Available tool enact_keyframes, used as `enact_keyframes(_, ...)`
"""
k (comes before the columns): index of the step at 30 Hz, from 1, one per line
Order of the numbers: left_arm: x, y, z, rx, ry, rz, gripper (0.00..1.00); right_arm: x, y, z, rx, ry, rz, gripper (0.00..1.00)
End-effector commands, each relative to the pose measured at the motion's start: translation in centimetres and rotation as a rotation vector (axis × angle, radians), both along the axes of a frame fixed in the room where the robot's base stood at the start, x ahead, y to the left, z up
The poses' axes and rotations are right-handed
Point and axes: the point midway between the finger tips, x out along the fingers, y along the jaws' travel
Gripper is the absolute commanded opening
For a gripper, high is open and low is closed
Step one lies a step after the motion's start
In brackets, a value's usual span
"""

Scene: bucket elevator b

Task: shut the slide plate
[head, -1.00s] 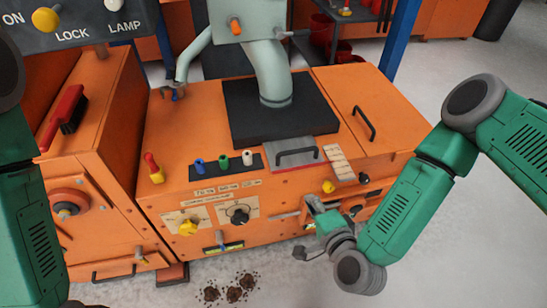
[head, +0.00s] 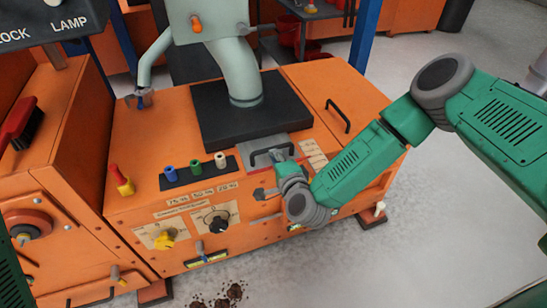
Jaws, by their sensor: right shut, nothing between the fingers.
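The slide plate (head: 254,144) is a flat grey plate on the orange machine's top, in front of the black block under the pale green pipe. It carries a dark bar handle (head: 300,133). My right gripper (head: 276,156) is at the plate's front part, by the handle, shut and empty. The gripper and wrist hide part of the plate's front edge, and I cannot tell whether the fingers touch the handle. Only a bit of my left arm shows at the lower left edge; its gripper is out of view.
Blue, green and white pegs (head: 194,168) stand in a black strip left of the plate. A red and yellow lever (head: 121,180) stands farther left. A second black handle (head: 338,116) is on the lid at right. Dark clumps (head: 222,298) lie on the floor. Open floor lies to the right.

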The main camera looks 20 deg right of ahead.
Motion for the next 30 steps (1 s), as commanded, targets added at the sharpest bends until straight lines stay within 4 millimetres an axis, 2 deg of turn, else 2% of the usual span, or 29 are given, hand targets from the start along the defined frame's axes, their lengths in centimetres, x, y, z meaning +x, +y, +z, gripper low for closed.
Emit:
enact_keyframes(14, 0.0, 0.0, -0.3, 0.000, 0.000, 0.000, 0.40, 0.8, 0.1, -0.1, -0.001, -0.001, 0.001, 0.00)
enact_keyframes(22, 0.0, 0.0, -2.2, 0.000, 0.000, 0.000, 0.40, 5.5, 0.2, -0.3, -0.002, -0.004, -0.001, 0.00)
enact_keyframes(25, 0.0, 0.0, -2.4, 0.000, 0.000, 0.000, 0.40, 6.3, 0.2, -0.2, -0.001, -0.002, -0.001, 0.00)
enact_keyframes(30, 0.0, 0.0, -2.2, 0.000, 0.000, 0.000, 0.40, 6.5, 0.2, 0.0, 0.000, -0.002, -0.001, 0.00)
